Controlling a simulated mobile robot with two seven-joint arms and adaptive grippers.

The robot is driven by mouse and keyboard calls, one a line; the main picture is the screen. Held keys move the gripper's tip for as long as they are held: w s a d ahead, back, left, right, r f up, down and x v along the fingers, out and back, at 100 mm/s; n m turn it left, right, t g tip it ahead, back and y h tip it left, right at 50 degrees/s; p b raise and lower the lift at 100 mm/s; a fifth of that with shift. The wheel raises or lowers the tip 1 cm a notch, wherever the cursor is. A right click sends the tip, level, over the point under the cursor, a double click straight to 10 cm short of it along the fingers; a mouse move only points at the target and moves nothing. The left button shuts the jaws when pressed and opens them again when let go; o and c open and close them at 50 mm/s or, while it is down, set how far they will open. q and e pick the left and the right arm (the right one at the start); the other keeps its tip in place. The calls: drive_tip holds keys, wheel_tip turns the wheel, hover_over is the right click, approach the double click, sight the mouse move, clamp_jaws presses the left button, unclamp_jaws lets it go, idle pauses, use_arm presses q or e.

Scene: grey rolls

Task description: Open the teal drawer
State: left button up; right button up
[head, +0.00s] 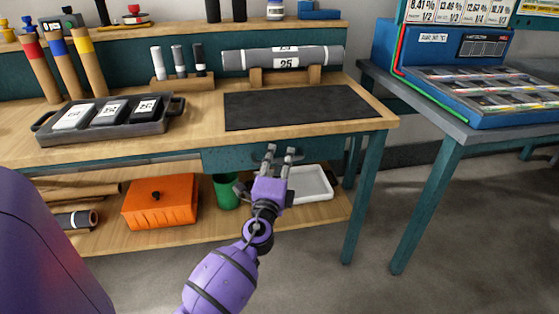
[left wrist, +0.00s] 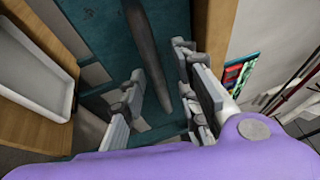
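The teal drawer (head: 228,159) is under the workbench top, its front about flush with the bench edge, and looks closed. My left gripper (head: 280,152) is in front of the drawer, fingers pointing at it, and hides part of its front. In the left wrist view the drawer's teal front (left wrist: 98,28) fills the upper middle. A long dark grey bar (left wrist: 148,45), apparently its handle, runs between the two spread fingers. I see gaps beside the bar, so the fingers look open around it, not closed on it. My right gripper is in neither view.
The workbench (head: 190,116) holds a black mat (head: 290,107), a dark tray (head: 45,132) and a grey roll (head: 330,56). Below are an orange box (head: 160,203), a green bin (head: 226,192) and a white tray (head: 318,184). Floor in front is clear.

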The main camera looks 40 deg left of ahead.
use_arm(q)
clamp_jaws()
drive_tip(key=shift+s+d+f, duration=0.1)
drive_tip(key=shift+s, duration=0.05)
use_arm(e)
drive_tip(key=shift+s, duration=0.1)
